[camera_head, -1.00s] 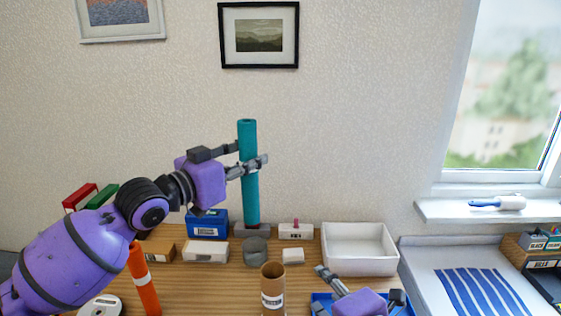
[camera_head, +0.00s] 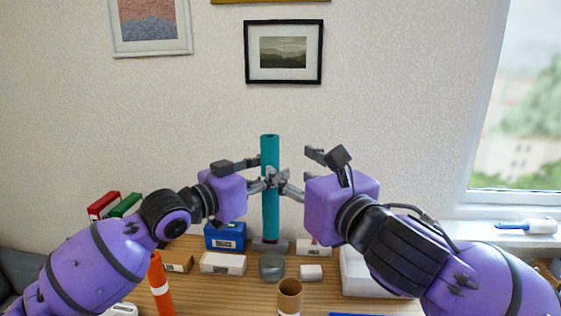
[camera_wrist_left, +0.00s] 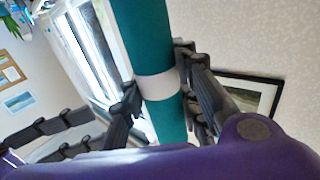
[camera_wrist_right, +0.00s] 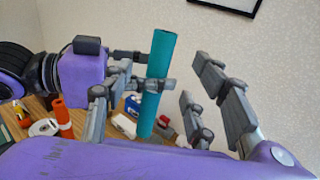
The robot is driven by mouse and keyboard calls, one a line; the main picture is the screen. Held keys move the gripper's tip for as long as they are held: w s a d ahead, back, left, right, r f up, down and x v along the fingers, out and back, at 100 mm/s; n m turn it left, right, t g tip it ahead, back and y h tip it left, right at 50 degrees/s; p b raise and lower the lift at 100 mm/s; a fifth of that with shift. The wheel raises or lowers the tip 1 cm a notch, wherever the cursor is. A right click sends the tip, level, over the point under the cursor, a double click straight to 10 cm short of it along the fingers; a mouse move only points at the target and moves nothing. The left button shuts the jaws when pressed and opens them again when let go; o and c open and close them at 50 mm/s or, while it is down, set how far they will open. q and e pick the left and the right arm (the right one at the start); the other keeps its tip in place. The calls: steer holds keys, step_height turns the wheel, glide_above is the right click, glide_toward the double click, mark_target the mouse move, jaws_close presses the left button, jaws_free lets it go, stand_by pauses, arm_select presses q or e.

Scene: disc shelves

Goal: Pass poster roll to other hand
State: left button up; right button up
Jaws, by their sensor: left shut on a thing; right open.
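The poster roll (camera_head: 270,215) is a long teal tube, held upright above the table. My left gripper (camera_head: 268,172) is shut on it around its upper middle. In the left wrist view the roll (camera_wrist_left: 145,35) passes between the fingers, with a white band (camera_wrist_left: 158,84) around it. My right gripper (camera_head: 296,172) is open, just right of the roll and at about the same height as my left gripper. In the right wrist view the roll (camera_wrist_right: 158,65) stands left of my open right fingers (camera_wrist_right: 200,95).
The wooden table (camera_head: 225,290) below holds a blue box (camera_head: 225,236), small white boxes (camera_head: 222,263), a brown cardboard tube (camera_head: 289,298), an orange tube (camera_head: 160,285) and a white bin (camera_head: 358,268) partly behind my right arm. Framed pictures (camera_head: 283,52) hang on the wall behind.

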mark_target(272, 155)
steer(key=x, duration=0.9)
steer(key=shift+w+a, duration=0.2)
steer(key=c, duration=1.1)
arm_select(q)
steer(key=o, duration=1.2)
arm_select(e)
steer(key=shift+c, duration=0.7)
